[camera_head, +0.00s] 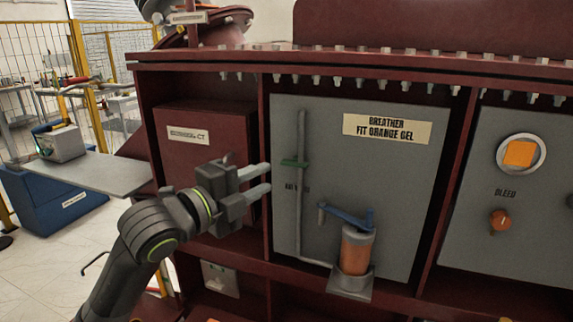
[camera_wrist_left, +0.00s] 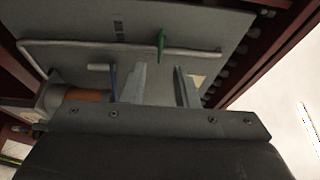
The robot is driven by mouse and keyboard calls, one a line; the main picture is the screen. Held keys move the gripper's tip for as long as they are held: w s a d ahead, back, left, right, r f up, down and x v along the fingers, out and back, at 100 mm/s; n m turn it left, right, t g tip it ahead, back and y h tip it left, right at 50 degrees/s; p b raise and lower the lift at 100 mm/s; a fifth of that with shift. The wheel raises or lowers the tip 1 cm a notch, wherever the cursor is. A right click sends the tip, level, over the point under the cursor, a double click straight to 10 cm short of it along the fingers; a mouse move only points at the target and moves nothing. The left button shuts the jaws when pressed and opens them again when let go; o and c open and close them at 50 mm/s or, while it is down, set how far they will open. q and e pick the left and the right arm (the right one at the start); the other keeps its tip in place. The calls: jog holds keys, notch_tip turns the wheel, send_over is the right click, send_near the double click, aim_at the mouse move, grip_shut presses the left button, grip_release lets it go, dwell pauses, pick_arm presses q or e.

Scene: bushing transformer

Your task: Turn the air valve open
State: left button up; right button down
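The air valve is a small green lever (camera_head: 294,163) on a thin vertical grey pipe (camera_head: 301,125), in front of the grey breather panel (camera_head: 400,185). In the head view the lever lies roughly level across the pipe. My left gripper (camera_head: 268,178) is just left of the pipe, its two fingers apart and empty, pointing at it. In the left wrist view the green lever (camera_wrist_left: 161,42) shows beyond the gap between the open fingertips (camera_wrist_left: 160,68), and I see no contact. A label behind the pipe is partly hidden. My right gripper is not in view.
An orange breather cylinder (camera_head: 356,252) with a blue handle (camera_head: 348,217) stands right of and below the lever. A dark red frame with bolts surrounds the panels. A grey table (camera_head: 95,172) stands at left.

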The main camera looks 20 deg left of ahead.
aim_at(291, 166)
pick_arm(q)
jog(key=shift+p+x, duration=0.8)
jog(key=shift+x, duration=2.95)
grip_shut()
